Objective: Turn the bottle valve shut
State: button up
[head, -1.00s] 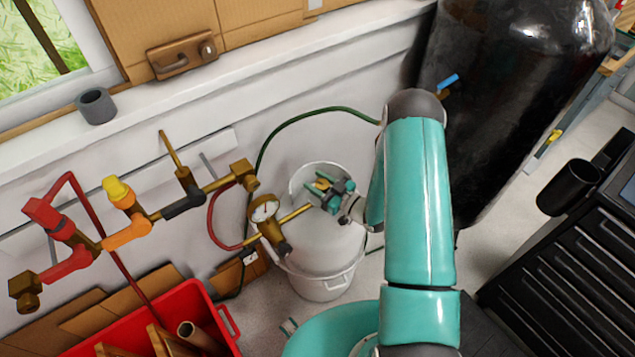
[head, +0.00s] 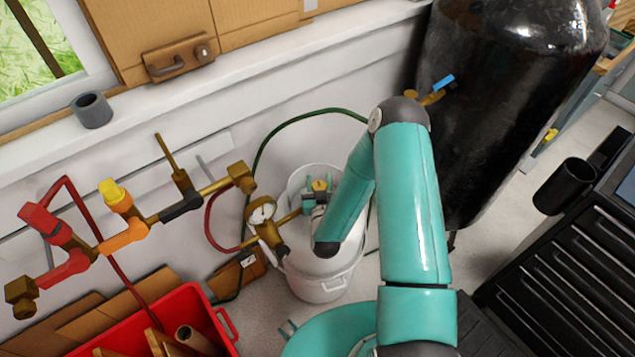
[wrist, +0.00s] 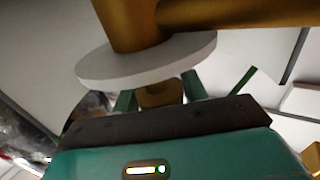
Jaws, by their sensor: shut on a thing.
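The white gas bottle (head: 322,287) stands on the floor against the wall, partly hidden behind my arm. Its brass valve (head: 319,185) shows at the top of the bottle, inside the white collar. My gripper (head: 318,195) is at the valve, its teal fingers around the valve handle. In the wrist view, the brass handle (wrist: 160,94) lies between my two fingers, below a pale disc (wrist: 150,62) and the brass valve body (wrist: 128,25). My gripper is shut on the handle. My forearm hides part of the wrist in the head view.
A pressure gauge (head: 262,212) on brass fittings stands left of the valve. A green hose (head: 290,121) arches behind the bottle. A large black tank (head: 510,80) stands to the right, and a red crate (head: 215,318) lies at lower left.

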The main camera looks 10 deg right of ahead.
jog(key=m+g+h, duration=0.1)
jog(key=h, duration=0.1)
jog(key=m+g+h, duration=0.1)
jog(key=m+h, duration=0.2)
jog(key=h, duration=0.2)
jog(key=shift+s+d+m+g, duration=0.15)
jog(key=shift+d+m+g, duration=0.15)
jog(key=shift+m+g, duration=0.1)
jog(key=o, duration=1)
